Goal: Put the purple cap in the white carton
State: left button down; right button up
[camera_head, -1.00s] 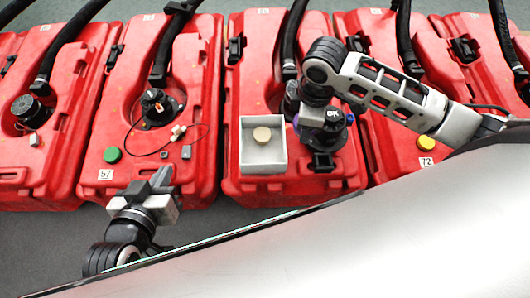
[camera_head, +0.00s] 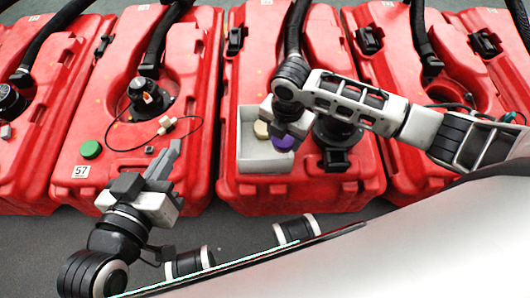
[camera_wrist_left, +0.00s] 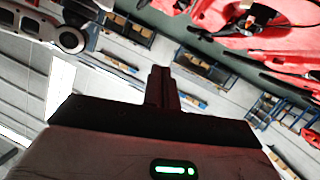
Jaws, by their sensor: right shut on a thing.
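The white carton (camera_head: 265,166) is an open box on the front of the middle red tank. A round beige cap (camera_head: 261,130) is inside it. My right gripper (camera_head: 286,133) is over the carton's right part, pointing down, and is shut on the purple cap (camera_head: 285,143). The cap shows just below the jaws, within the carton's outline; I cannot tell its exact height. My left gripper (camera_head: 173,158) is in front of the tank to the left, empty, with its fingers together. Its fingers also show in the left wrist view (camera_wrist_left: 162,88).
Red tanks (camera_head: 345,185) stand in a row with black hoses. A green cap (camera_head: 91,149), a label 57 (camera_head: 81,171) and a thin cable with a pale connector (camera_head: 166,125) lie on the tank to the left. A black fitting (camera_head: 335,135) stands right of the carton.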

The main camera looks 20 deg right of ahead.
jog(key=a+f, duration=0.1)
jog(key=w+a+f+b, duration=0.1)
jog(key=f, duration=0.1)
jog(key=w+a+f+b, duration=0.1)
jog(key=f, duration=0.1)
jog(key=shift+w+a+f, duration=0.1)
jog(key=shift+a, duration=0.15)
jog(key=f, duration=0.1)
jog(key=f+b, duration=0.2)
jog(key=shift+w+a+f, duration=0.15)
jog(key=shift+a, duration=0.1)
jog(key=shift+f, duration=0.3)
pick_arm(q)
jog(key=shift+w+d+r+n+t+h, duration=0.25)
jog(key=shift+d+r+n+t+h, duration=0.45)
jog(key=shift+n+h, duration=0.35)
pick_arm(e)
jog(key=shift+r, duration=0.1)
jog(key=o, duration=1)
jog(key=shift+c, duration=0.2)
pick_arm(q)
jog(key=shift+r, duration=0.1)
